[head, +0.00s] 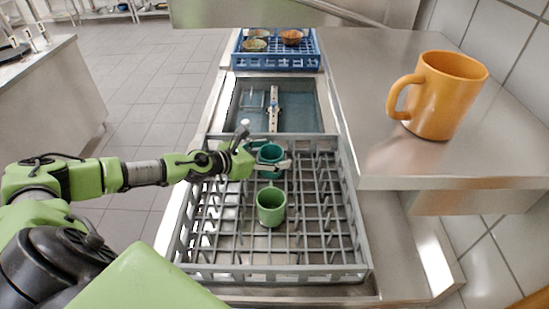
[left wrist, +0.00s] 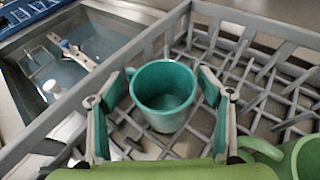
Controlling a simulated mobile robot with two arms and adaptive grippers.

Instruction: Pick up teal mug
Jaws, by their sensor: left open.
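The teal mug (head: 269,155) stands upright in the grey dish rack (head: 270,272), near its far side. In the left wrist view the teal mug (left wrist: 164,112) sits between the two fingers of my left gripper (left wrist: 160,88), with visible gaps on both sides. My left gripper (head: 268,156) is open and reaches in from the left, partly covering the mug in the head view. A green mug (head: 271,207) stands nearer in the same rack; part of it shows at the lower right of the left wrist view (left wrist: 303,158). My right gripper is not in view.
An orange mug (head: 446,95) stands on the raised steel counter (head: 385,75) at the right. Beyond the rack is a sink basin (head: 303,105), then a blue rack (head: 274,62) holding several bowls. The tiled floor at the left is free.

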